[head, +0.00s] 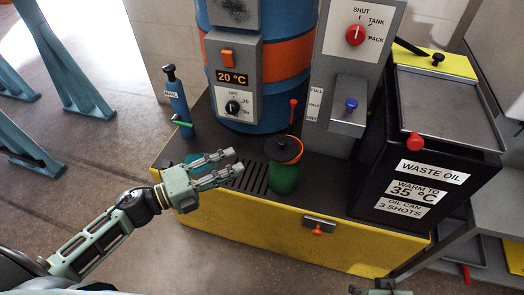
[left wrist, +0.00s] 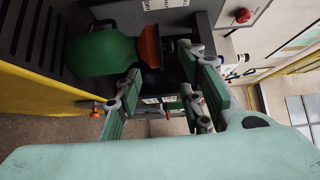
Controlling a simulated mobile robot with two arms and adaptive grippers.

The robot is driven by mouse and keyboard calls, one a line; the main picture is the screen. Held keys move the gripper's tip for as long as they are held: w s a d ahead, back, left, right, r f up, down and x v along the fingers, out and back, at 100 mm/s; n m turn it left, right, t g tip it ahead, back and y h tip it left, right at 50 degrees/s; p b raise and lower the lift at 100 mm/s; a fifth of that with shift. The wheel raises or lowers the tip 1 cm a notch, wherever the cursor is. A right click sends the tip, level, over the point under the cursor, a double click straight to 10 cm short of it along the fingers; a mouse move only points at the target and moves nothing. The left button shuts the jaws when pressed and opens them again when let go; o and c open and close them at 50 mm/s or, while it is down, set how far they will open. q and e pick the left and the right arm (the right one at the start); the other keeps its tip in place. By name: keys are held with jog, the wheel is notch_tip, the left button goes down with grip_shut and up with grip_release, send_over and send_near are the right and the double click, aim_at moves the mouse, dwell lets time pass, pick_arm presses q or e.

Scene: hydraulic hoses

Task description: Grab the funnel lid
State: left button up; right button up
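A black round lid (head: 284,149), which looks like the funnel lid, sits on an orange funnel rim (head: 299,152) above a green can (head: 284,180) on the grated bench top. In the left wrist view, the green can (left wrist: 98,53) and orange funnel (left wrist: 149,46) lie sideways, with the dark lid partly hidden behind a finger. My left gripper (head: 237,162) is open and empty, left of the lid and apart from it in the head view. Its fingers also frame the left wrist view (left wrist: 165,85). My right gripper (head: 380,291) barely shows at the bottom edge; its fingers are unclear.
A blue drum (head: 260,100) with an orange band stands behind the lid. A grey panel (head: 333,60) with red and blue knobs rises behind right. The black waste oil box (head: 370,180) stands to the right. A blue bottle (head: 178,105) stands at the bench's left end.

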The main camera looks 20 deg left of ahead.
pick_arm(q)
send_near(278, 143)
notch_tip(278, 143, down, 2)
jog(key=w+d, duration=0.2)
jog(key=d, duration=0.1)
jog(key=shift+w+d+f, duration=0.2)
jog(key=shift+w+d, duration=0.35)
jog(key=shift+w, duration=0.3)
pick_arm(e)
jog(key=shift+w+f, duration=0.1)
jog(key=shift+f, duration=0.6)
pick_arm(q)
grip_shut()
jog(key=shift+r+p, duration=0.15)
jog(key=shift+p, duration=0.15)
notch_tip(278, 143, up, 2)
jog(key=shift+r+p, duration=0.1)
jog(key=shift+p, duration=1)
pick_arm(e)
notch_tip(278, 143, down, 8)
jog(key=shift+s+f+g, duration=0.2)
jog(key=shift+f+g, duration=0.05)
jog(key=shift+g, duration=0.05)
